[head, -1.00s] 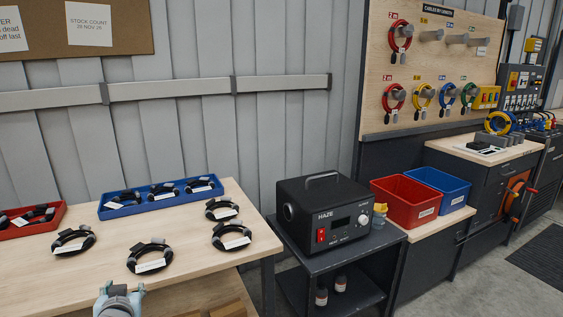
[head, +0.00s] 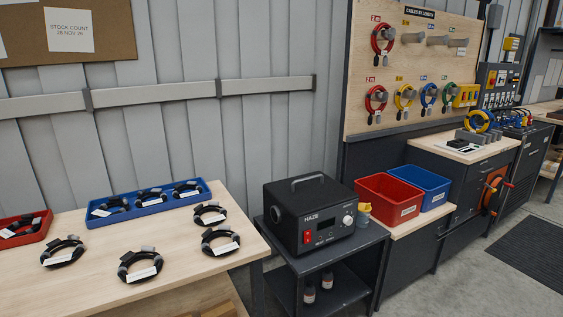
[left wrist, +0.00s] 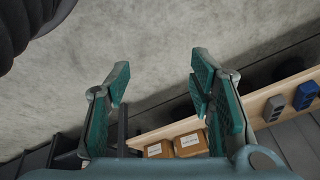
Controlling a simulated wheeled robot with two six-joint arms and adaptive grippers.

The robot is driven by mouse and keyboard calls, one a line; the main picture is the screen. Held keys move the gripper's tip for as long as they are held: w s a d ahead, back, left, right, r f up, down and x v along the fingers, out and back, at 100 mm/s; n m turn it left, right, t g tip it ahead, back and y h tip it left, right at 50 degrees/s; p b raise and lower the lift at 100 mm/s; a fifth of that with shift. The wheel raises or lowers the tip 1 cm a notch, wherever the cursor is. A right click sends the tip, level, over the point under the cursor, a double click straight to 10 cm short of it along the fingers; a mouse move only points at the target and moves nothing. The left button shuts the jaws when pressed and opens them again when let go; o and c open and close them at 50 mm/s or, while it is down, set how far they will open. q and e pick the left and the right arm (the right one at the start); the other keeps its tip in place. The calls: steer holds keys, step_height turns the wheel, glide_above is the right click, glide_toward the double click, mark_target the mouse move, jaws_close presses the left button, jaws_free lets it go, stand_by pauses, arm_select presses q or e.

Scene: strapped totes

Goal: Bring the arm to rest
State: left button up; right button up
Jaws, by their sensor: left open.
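My left gripper (left wrist: 158,90) shows in the left wrist view with its green-padded fingers apart and nothing between them. It hangs over the grey concrete floor (left wrist: 150,50), clear of any object. In the head view neither gripper is in the picture. The wooden table (head: 190,262) at the left of the head view carries several black coiled cables, one of them the nearest coil (head: 140,266).
A blue tray (head: 150,208) and a red tray (head: 27,236) hold coils on the table. A black haze machine (head: 310,212) stands on a dark cart. Red (head: 388,203) and blue (head: 428,187) bins stand right of it. Cardboard boxes (left wrist: 175,147) show below the left gripper.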

arm_select(q)
steer(key=s+d+g+p, duration=0.1)
steer(key=s+d+g, duration=0.1)
steer(key=s, duration=1.1)
steer(key=shift+s+d+f, duration=0.2)
steer(key=shift+d+f, duration=0.1)
steer(key=shift+d, duration=0.2)
